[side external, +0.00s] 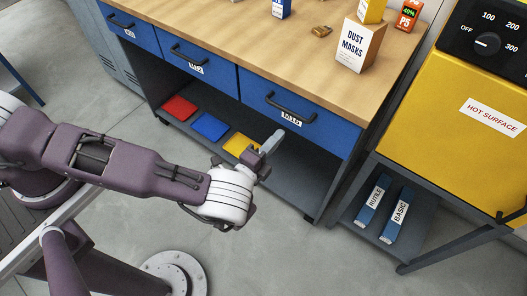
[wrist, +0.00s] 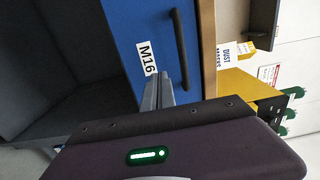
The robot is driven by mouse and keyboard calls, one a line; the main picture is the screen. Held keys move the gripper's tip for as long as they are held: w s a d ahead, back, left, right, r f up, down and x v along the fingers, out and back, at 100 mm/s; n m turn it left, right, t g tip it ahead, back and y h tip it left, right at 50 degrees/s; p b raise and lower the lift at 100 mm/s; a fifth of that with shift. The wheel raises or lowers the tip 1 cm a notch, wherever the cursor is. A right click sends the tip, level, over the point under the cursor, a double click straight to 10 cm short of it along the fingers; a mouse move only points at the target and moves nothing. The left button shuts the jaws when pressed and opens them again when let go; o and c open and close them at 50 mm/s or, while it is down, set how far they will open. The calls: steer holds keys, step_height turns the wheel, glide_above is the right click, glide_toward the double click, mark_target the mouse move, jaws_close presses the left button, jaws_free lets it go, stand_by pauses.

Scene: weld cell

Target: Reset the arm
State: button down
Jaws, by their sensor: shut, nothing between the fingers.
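My gripper (side external: 275,138) is in front of the workbench, just below the blue drawer labelled M16 (side external: 331,119) in the side view. Its fingers are together with nothing between them. In the wrist view my gripper (wrist: 158,84) points toward the same blue drawer (wrist: 138,22), with its M16 label beside the fingers and its dark handle (wrist: 179,45) to the right. I cannot tell whether the fingers touch the drawer front. The drawers look closed.
The open shelf under the bench holds red (side external: 179,108), blue (side external: 210,126) and yellow (side external: 241,145) flat pieces. A dust masks box (side external: 352,47) stands on the wooden top (side external: 230,30). A yellow oven (side external: 450,110) stands at right, with two blue boxes below.

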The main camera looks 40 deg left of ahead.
steer(key=s, duration=0.6)
steer(key=w+a+r+n+g+y, duration=0.25)
steer(key=a+r+y, duration=0.2)
steer(key=r, duration=0.25)
steer(key=w+a+r+n+g+y, duration=0.1)
steer(key=a+r+n+y, duration=0.3)
steer(key=r+y, duration=0.25)
steer(key=s+a+r+n+g+y, duration=0.2)
steer(key=s+a+r+n+g, duration=0.55)
steer(key=a+r+g, duration=0.55)
steer(key=s+r+n+g+h, duration=0.1)
steer(key=s+r+h, duration=0.1)
steer(key=s, duration=0.3)
steer(key=s+r+n+h, duration=0.1)
steer(key=s+r+h, duration=0.2)
steer(key=s, duration=0.1)
steer(key=s+d+r+n+t+h, duration=0.2)
steer(key=s+d+r+t+h, duration=0.3)
steer(key=s+h, duration=0.3)
steer(key=shift+s+d+r, duration=0.15)
steer(key=shift+d+r, duration=0.4)
steer(key=shift+d, duration=0.35)
